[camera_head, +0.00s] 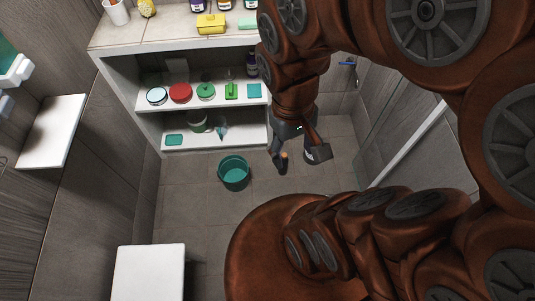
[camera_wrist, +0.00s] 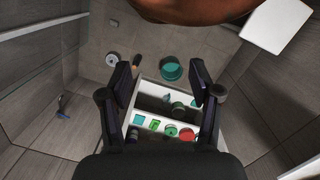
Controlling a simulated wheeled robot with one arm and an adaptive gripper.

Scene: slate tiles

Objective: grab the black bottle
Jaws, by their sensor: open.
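My gripper (camera_wrist: 160,75) is open, with its two dark fingers spread wide and nothing between them in the wrist view. In the head view my gripper (camera_head: 299,148) hangs over the floor, right of the shelf unit. A dark bottle (camera_head: 252,64) with a pale label stands at the right end of the upper inner shelf. It also shows small and dark in the wrist view (camera_wrist: 132,135), beside the left finger's base.
The white shelf unit (camera_head: 118,77) holds several lids, tubs and bottles. A teal bucket (camera_head: 234,174) stands on the floor in front of it. A white stool (camera_head: 149,272) is at lower left. A glass partition (camera_head: 408,150) stands at right. Tiled floor is clear around the bucket.

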